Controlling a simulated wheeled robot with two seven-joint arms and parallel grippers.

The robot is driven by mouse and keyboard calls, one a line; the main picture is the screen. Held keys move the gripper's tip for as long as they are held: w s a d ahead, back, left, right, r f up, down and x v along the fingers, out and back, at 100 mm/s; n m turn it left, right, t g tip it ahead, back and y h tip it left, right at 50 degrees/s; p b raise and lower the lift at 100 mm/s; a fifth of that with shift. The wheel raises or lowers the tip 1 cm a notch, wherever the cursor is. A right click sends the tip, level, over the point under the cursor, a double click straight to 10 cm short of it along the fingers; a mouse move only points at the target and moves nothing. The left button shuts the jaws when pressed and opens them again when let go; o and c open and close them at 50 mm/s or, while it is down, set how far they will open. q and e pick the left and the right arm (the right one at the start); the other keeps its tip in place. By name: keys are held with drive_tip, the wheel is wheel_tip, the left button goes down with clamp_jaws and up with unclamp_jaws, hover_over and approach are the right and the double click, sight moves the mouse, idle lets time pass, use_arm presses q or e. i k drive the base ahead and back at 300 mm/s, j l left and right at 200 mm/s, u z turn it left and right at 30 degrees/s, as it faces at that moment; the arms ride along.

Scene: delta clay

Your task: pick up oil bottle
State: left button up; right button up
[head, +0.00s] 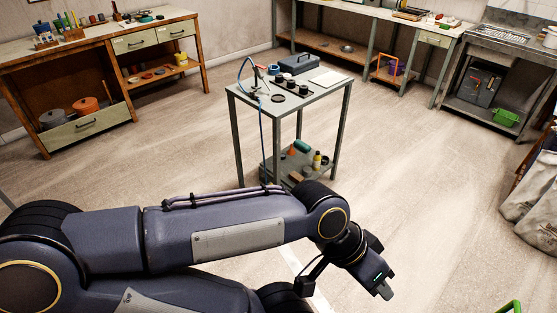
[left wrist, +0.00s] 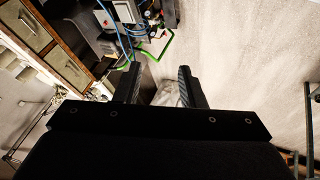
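A small bottle (head: 316,161) with a yellowish body stands on the lower shelf of the grey-green work table, near its front right leg. It may be the oil bottle, but it is too small to be sure. My left gripper (head: 378,284) is at the lower right of the head view, in front of the table and well away from the bottle. In the left wrist view my left gripper (left wrist: 158,76) has its two fingers apart with nothing held between them. My right gripper is not in view.
The work table's top (head: 328,91) carries a blue-grey toolbox (head: 298,63), a blue hose and small dark items. A teal roll (head: 301,146) lies on the lower shelf. Benches line the back and left. Sacks (head: 535,205) stand at right. Open floor surrounds the table.

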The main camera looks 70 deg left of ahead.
sight(316, 162)
drive_tip(key=u, duration=1.95)
drive_tip(key=i+l+u, duration=0.35)
drive_tip(key=i, duration=0.5)
drive_tip(key=i+l+u, duration=0.35)
drive_tip(key=i+l, duration=0.4)
drive_tip(key=i+l+u, duration=0.4)
drive_tip(key=i+l, duration=0.35)
drive_tip(key=l, duration=0.15)
